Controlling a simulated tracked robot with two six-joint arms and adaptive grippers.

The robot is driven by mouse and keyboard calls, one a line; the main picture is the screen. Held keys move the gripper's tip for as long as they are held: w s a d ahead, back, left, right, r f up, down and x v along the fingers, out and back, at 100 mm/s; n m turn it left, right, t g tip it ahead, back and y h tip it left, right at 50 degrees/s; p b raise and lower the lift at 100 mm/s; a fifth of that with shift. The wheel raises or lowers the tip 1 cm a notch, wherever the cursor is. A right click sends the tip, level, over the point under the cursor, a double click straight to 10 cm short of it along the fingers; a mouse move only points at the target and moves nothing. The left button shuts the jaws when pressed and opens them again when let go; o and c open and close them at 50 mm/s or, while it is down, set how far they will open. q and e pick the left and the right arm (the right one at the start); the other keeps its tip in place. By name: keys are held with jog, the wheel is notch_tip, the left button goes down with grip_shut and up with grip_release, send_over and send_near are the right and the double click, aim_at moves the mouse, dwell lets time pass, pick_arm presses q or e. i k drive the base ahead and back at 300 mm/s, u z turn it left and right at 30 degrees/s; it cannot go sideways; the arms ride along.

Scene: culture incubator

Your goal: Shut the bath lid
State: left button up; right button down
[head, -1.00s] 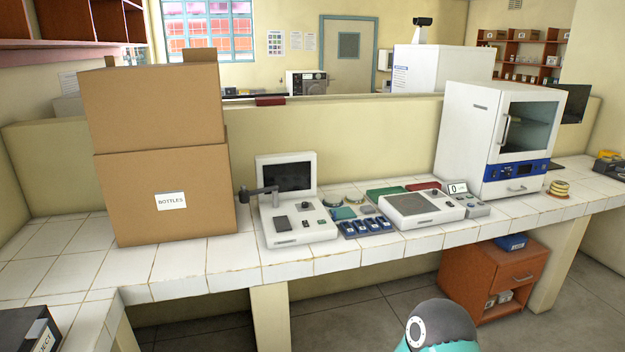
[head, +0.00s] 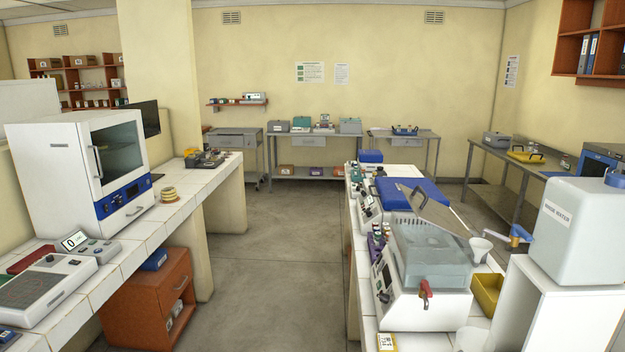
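The water bath (head: 430,308) stands on the white tiled bench at the right, a white box with a clear basin on top that seems to hold water. Its grey lid (head: 438,208) is up, tilted above the back of the basin, so the basin is open from above. Neither of my grippers is in view.
A yellow bin (head: 487,294), a white funnel (head: 480,249) and a large white water container (head: 573,232) stand right of the bath. A blue-topped box (head: 408,192) is behind it. The grey floor aisle (head: 285,255) between the benches is clear.

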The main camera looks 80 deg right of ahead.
aim_at(428, 210)
jog(key=u, duration=1.6)
jog(key=i, duration=0.1)
jog(key=z, duration=2.55)
jog(key=i, duration=0.15)
jog(key=z, duration=2)
jog(key=i, duration=0.6)
jog(key=u, duration=0.1)
jog(key=k, duration=0.6)
jog(key=z, duration=0.15)
jog(key=i, duration=0.5)
jog(key=u, duration=0.5)
jog(key=k, duration=0.15)
jog(key=z, duration=0.4)
